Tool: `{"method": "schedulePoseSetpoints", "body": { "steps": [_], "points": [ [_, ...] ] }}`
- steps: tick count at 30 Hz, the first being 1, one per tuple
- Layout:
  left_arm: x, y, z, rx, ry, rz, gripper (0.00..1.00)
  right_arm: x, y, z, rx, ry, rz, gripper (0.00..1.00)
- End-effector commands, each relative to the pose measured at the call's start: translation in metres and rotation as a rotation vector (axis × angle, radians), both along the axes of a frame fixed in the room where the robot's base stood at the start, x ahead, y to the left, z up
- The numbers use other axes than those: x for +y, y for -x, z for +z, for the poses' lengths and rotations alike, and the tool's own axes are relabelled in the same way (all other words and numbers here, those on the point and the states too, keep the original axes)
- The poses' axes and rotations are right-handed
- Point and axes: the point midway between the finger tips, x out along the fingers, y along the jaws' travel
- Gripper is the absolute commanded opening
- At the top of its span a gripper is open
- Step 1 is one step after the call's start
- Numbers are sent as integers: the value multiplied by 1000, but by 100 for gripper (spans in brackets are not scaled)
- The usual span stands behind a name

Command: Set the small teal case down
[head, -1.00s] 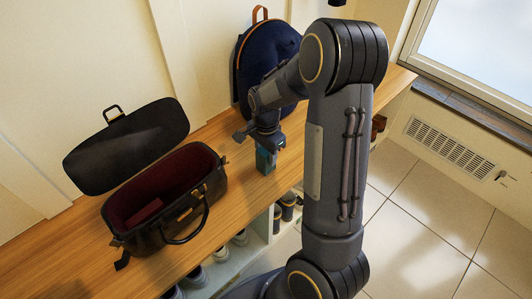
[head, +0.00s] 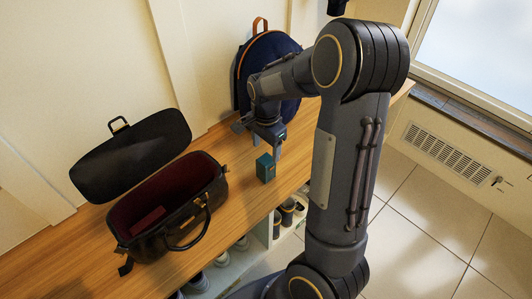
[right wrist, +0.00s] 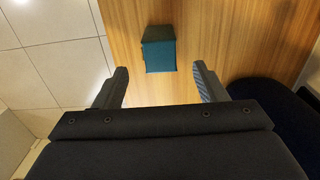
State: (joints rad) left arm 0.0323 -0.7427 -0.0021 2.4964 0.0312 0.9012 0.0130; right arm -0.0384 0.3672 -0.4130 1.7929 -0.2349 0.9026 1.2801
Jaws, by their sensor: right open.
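The small teal case (head: 265,168) stands on the wooden bench top, to the right of the open black bag. My right gripper (head: 268,146) is open and just behind and above the case, apart from it. In the right wrist view the teal case (right wrist: 158,50) lies beyond the spread fingertips (right wrist: 161,78), with bare wood around it. My left gripper is not in view.
An open black bag (head: 213,190) with a dark red lining stands on the bench (head: 85,235) at left. A navy backpack (head: 275,50) leans on the wall behind my right arm. Shoes (head: 287,212) sit in cubbies below.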

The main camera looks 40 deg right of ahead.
Motion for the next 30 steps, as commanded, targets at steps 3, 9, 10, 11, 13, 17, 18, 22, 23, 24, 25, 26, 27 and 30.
{"method": "schedulePoseSetpoints", "body": {
  "steps": [3, 9, 10, 11, 13, 17, 18, 22, 23, 24, 25, 26, 27, 30],
  "points": [
    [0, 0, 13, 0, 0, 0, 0, 0, 0, 28, -3, 1, 0, 65],
    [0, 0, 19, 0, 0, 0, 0, 0, 0, 49, -1, 1, 0, 65],
    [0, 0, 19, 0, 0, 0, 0, 0, 0, 51, -2, 0, 2, 65],
    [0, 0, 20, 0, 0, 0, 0, 1, 1, 53, -6, -3, 8, 65],
    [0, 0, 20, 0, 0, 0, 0, 5, 6, 59, -22, -22, 38, 65],
    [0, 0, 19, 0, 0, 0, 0, 24, 29, 81, -104, -90, 191, 65],
    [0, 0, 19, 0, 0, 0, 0, 33, 40, 90, -142, -111, 262, 65],
    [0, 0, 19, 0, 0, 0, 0, 67, 79, 117, -290, -153, 531, 65],
    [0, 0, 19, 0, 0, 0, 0, 74, 89, 121, -323, -152, 594, 65],
    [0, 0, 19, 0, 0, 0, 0, 85, 101, 127, -369, -148, 680, 65],
    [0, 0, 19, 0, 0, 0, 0, 92, 111, 130, -404, -140, 744, 65],
    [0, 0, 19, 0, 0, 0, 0, 99, 120, 133, -437, -130, 805, 65],
    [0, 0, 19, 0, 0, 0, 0, 108, 132, 135, -475, -111, 883, 65],
    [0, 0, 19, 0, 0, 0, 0, 126, 157, 136, -554, -56, 1057, 65]
  ]
}}
